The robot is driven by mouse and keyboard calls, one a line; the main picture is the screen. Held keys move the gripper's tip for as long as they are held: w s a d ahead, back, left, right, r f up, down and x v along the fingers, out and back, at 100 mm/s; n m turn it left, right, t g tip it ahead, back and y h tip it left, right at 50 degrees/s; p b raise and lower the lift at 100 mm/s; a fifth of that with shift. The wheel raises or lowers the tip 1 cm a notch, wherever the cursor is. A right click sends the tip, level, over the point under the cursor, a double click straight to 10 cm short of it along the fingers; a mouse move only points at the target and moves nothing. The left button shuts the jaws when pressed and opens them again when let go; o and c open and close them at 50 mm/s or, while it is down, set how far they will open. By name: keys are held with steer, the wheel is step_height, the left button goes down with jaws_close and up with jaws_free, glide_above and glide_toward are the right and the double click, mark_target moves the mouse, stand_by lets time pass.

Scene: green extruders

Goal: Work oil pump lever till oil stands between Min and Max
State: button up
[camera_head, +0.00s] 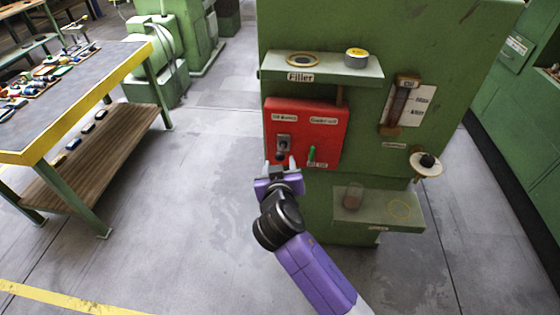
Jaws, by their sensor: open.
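A green machine (310,25) stands in front of me. On its right part is an upright oil gauge (398,103) with a brown tube and a white scale plate with marks. The oil level in it is too small to read. Below and right of the gauge, a black knob (427,160) sits on a pale round plate; it looks like the pump lever, but I cannot be sure. My gripper (280,166) is open and empty, fingers up, in front of the lower left of the red panel (315,115), well left of the knob. Whether it touches the panel is unclear.
The red panel has a grey switch (284,143) and a green handle (311,154). A shelf marked Filler (335,77) holds a ring and a yellow-topped cap (356,58). A lower shelf (375,213) holds a glass jar (353,196). A workbench (105,75) stands left; the floor between is clear.

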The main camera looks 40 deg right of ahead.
steer(key=shift+s+a+r, duration=0.3)
steer(key=shift+s+a, duration=0.15)
steer(key=shift+s, duration=0.05)
steer(key=shift+f, duration=0.1)
step_height(320, 180, down, 7)
steer(key=d+b, duration=0.3)
steer(key=b, duration=0.7)
steer(key=r+t+b, duration=0.1)
steer(key=w+r+t+b, duration=0.1)
steer(key=t, duration=0.1)
steer(key=r+t+b, duration=0.1)
steer(key=r+b, duration=0.1)
steer(key=shift+w+a+r+t+h, duration=0.1)
steer(key=shift+w+a+t+h, duration=0.1)
steer(key=shift+a+t+h, duration=0.2)
steer(key=p+x, duration=0.1)
steer(key=x, duration=0.6)
steer(key=shift+w+d, duration=0.2)
